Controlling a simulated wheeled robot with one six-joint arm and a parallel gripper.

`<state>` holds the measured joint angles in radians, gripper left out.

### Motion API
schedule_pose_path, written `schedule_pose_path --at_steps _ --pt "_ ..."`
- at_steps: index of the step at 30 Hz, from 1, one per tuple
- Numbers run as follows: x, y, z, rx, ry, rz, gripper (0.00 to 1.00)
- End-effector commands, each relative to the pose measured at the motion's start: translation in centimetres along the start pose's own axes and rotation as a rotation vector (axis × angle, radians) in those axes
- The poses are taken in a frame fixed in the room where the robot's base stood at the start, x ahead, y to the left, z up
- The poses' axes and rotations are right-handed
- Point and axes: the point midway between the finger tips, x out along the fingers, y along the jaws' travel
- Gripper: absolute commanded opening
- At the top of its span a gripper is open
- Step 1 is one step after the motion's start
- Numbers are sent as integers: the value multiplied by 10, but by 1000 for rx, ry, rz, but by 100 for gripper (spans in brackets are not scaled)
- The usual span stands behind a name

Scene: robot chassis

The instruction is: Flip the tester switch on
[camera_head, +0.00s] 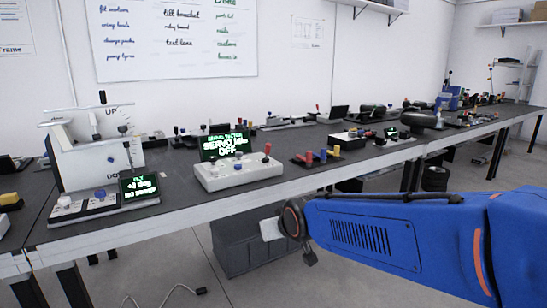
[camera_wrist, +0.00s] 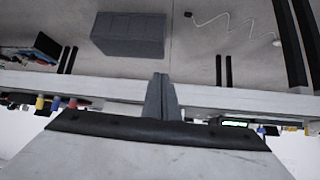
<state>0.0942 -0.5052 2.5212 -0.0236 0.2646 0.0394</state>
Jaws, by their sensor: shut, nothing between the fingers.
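The servo tester (camera_head: 240,173) is a white box on the dark bench, with a green-lettered screen (camera_head: 225,146) reading "SERVO OFF". Small knobs and a red-topped lever (camera_head: 267,149) stand on it; I cannot tell which is its switch. My gripper (camera_wrist: 161,82) is shut and empty in the wrist view, its fingers side by side in front of the bench's pale edge. In the head view my arm's end is in front of and below the bench edge, right of the tester, apart from it; the fingers are not clear there. A small green-lit screen (camera_wrist: 233,122) shows low in the wrist view.
A white stand marked "UP" (camera_head: 97,150) and a second small screen (camera_head: 139,187) are left of the tester. Coloured levers (camera_head: 322,156) stand to its right. A grey cabinet (camera_head: 240,245), also in the wrist view (camera_wrist: 128,36), sits under the bench. A pale cable lies on the floor.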

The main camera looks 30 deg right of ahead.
Motion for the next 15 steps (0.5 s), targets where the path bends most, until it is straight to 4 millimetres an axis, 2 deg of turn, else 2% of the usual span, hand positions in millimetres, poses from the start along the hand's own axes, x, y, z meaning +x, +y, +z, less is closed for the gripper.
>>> schedule_pose_path --at_steps 1,6,15 --pt "11 4 -10 7 30 7 0" --pt "41 16 -48 28 164 23 0" --pt "83 41 -106 60 401 48 0"
